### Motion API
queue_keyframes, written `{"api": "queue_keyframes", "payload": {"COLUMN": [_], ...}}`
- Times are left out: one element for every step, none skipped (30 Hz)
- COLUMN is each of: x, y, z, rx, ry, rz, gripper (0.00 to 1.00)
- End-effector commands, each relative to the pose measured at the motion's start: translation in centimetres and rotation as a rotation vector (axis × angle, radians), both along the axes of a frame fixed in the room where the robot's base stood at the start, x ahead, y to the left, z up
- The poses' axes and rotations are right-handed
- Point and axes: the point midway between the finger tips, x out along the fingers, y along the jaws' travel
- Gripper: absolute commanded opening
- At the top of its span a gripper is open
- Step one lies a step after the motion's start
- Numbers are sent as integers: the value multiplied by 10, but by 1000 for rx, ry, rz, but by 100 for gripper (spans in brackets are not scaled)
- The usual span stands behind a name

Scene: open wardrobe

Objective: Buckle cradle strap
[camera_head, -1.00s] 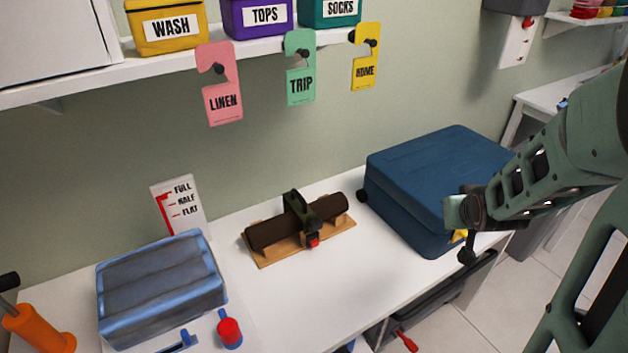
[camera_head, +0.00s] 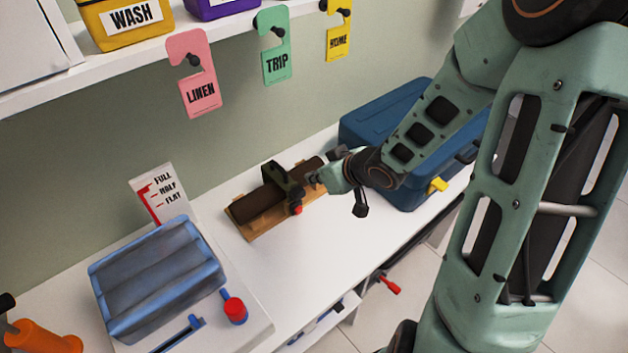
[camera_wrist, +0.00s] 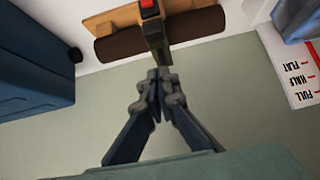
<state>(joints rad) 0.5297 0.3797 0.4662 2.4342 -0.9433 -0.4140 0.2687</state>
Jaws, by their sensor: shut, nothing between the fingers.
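A dark brown roll (camera_head: 258,205) lies in a wooden cradle (camera_head: 262,231) on the white table. A dark olive strap (camera_head: 287,182) passes over the roll, with a red buckle part (camera_head: 297,210) at its front end. My gripper (camera_head: 314,180) is shut and empty, just right of the strap in the head view. In the wrist view my shut gripper (camera_wrist: 158,78) points at the strap (camera_wrist: 158,45), its tips overlapping the strap's end in the picture; I cannot tell if they touch. The red buckle part (camera_wrist: 149,6) is at the top edge there. Whether the strap is fastened is unclear.
A blue suitcase (camera_head: 375,120) stands right of the cradle, behind my arm. A blue packed bag (camera_head: 155,275) and a red knob (camera_head: 235,309) are at the front left. A FULL/HALF/FLAT sign (camera_head: 160,195) stands near the wall. The table in front of the cradle is clear.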

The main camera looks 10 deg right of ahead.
Motion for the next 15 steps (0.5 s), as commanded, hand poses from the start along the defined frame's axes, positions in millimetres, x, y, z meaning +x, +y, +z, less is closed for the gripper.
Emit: {"api": "queue_keyframes", "payload": {"x": [7,10,16,20,23,28,32,35,39,40,39,39,39,39,39], "y": [6,9,12,15,18,21,23,25,28,28,27,27,27,27,27], "z": [-15,-20,-26,-30,-35,-40,-44,-48,-52,-58,-64,-69,-73,-76,-79], "rx": [2,1,0,0,1,1,1,0,0,-1,0,-1,-2,-2,-1], "ry": [2,2,2,2,3,2,3,2,1,4,6,5,4,4,4], "rz": [3,4,3,3,4,3,2,3,2,1,0,-1,-1,-1,-1], "gripper": [0,0,0,0,0,0,0,0,0,0,0,0,0,0,0]}}
